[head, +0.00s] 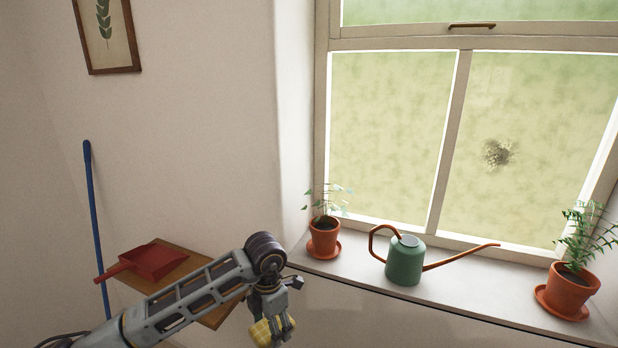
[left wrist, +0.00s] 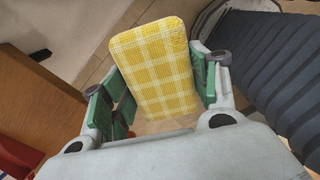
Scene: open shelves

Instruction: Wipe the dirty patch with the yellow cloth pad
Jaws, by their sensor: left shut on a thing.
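The dirty patch (head: 498,153) is a dark speckled smudge on the right window pane. My left gripper (head: 275,328) is low in the head view, below the sill and left of the watering can, well apart from the patch. It is shut on the yellow cloth pad (head: 261,332), which is partly hidden by the fingers. In the left wrist view, the pad (left wrist: 155,68) is yellow and white checked and sits between the green-padded fingers of the gripper (left wrist: 155,88). My right gripper is not in view.
A green watering can (head: 405,262) with a long spout stands on the windowsill (head: 345,270) between two potted plants, left (head: 324,238) and right (head: 570,288). A wooden surface (head: 188,262) with a red dustpan (head: 150,261) is at left. A blue pole (head: 94,210) leans against the wall.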

